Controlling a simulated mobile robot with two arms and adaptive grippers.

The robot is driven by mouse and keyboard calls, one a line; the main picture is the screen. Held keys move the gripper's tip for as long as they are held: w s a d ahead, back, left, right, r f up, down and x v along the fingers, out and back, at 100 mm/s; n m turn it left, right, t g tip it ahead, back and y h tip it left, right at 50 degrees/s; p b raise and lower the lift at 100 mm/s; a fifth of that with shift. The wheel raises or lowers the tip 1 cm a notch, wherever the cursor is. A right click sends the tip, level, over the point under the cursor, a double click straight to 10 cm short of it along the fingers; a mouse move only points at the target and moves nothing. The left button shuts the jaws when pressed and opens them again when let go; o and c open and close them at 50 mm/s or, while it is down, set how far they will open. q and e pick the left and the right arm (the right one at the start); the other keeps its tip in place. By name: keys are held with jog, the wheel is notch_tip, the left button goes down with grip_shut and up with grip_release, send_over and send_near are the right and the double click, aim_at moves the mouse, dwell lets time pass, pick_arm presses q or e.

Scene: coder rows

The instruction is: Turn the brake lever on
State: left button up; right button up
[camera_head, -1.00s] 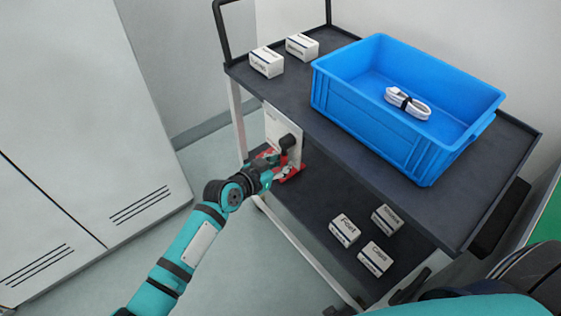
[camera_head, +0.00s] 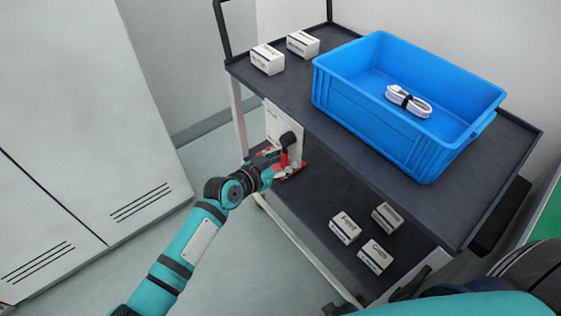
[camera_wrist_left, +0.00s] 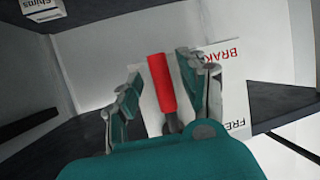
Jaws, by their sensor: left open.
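The brake lever shows in the left wrist view as a red handle (camera_wrist_left: 162,82) with a dark lower end. A white plate (camera_wrist_left: 232,90) beside it carries "BRAK" in red and "FRE" in black, partly hidden by my gripper. My left gripper (camera_wrist_left: 158,85) is open, with one teal finger on each side of the red handle and gaps visible beside it. In the head view, my left gripper (camera_head: 275,160) is at the cart's left side, by the red lever part (camera_head: 284,158) and a white panel (camera_head: 272,122) with a dark knob. My right gripper is not in view.
The cart's dark top shelf (camera_head: 290,95) overhangs the lever area. It holds a blue crate (camera_head: 375,130) with a white cable bundle (camera_head: 408,101) and two white boxes (camera_head: 267,60). Several small boxes (camera_head: 345,228) sit on the lower shelf. A pale cabinet (camera_head: 80,110) stands left.

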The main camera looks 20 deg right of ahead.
pick_arm(q)
jog(key=v, duration=1.2)
